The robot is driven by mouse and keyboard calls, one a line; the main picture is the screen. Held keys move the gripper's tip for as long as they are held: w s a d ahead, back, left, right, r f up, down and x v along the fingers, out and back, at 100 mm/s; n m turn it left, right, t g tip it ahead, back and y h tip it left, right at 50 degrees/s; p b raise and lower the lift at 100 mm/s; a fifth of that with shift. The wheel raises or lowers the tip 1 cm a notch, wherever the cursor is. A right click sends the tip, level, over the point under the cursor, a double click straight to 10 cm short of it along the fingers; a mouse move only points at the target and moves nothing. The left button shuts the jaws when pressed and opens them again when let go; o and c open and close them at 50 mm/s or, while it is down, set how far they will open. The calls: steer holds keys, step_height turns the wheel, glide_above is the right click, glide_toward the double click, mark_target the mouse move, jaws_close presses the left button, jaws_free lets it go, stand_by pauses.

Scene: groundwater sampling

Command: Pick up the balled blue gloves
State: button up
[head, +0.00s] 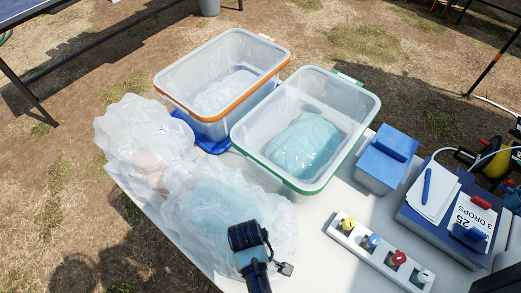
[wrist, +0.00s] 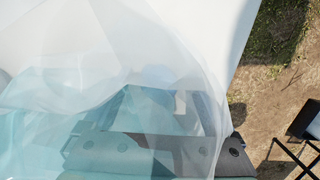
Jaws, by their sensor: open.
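I cannot clearly make out the balled blue gloves. In the head view a clear plastic bag (head: 205,190) with a pale blue tint inside lies on the near left of the white table (head: 318,205). The end of my arm is over the bag's right side, and my fingers cannot be made out there. In the wrist view my gripper (wrist: 150,140) is open, seen through the clear film (wrist: 60,95) that fills much of the picture. A blurred blue shape shows behind the film near the fingers; I cannot tell what it is.
A second clear bag (head: 135,125) with something orange-pink stands at the left. Behind are an orange-rimmed bin (head: 185,105) and a green-rimmed bin (head: 262,160) holding a pale blue bag. A white rack (head: 345,232) with coloured caps and a blue box (head: 378,170) are to the right.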

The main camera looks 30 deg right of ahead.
steer(key=shift+c, duration=0.2)
steer(key=c, duration=1.4)
